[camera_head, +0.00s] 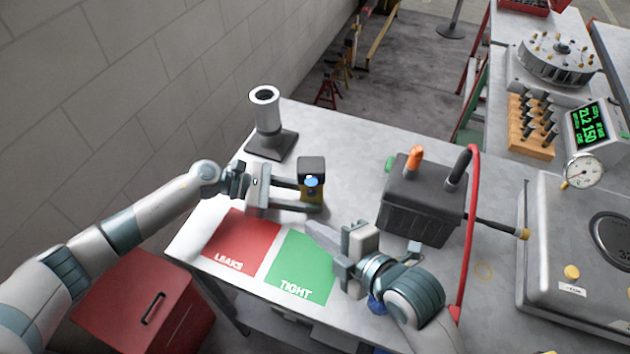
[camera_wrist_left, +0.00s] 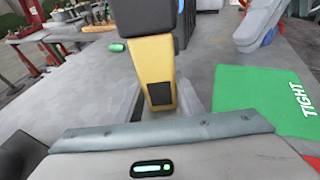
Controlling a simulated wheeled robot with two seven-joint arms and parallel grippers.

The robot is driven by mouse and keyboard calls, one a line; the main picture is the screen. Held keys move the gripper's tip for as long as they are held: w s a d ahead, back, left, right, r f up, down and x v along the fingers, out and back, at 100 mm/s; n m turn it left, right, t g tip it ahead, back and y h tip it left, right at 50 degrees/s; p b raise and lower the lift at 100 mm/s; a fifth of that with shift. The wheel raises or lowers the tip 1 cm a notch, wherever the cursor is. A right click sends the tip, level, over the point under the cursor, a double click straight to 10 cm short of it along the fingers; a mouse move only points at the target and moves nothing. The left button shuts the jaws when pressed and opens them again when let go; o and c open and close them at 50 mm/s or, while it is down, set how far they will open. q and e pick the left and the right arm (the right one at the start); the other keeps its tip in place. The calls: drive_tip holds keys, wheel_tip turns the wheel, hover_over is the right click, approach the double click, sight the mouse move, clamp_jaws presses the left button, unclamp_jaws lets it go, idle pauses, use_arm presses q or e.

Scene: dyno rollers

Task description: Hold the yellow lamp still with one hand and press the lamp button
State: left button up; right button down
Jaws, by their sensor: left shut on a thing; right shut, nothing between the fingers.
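The yellow lamp (camera_head: 311,190) stands on the table with a dark head and a blue button (camera_head: 312,181) on its front. In the left wrist view its yellow body (camera_wrist_left: 154,62) rises between the fingers, with the top cut off by the frame. My left gripper (camera_head: 309,196) is shut on the lamp's lower body. My right gripper (camera_head: 312,232) is shut and empty. Its fingertips are below the lamp in the picture, over the far edge of the green TIGHT mat, apart from the lamp.
The red LEAKS mat (camera_head: 238,240) and green TIGHT mat (camera_head: 298,270) lie at the front of the table. A dark box (camera_head: 425,205) with orange and black tops stands to the right, beside a red hose (camera_head: 471,240). A grey cylinder on a base (camera_head: 267,120) stands at the back left.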

drive_tip(key=shift+s, duration=0.3)
use_arm(q)
drive_tip(key=o, duration=0.9)
drive_tip(key=v, duration=1.2)
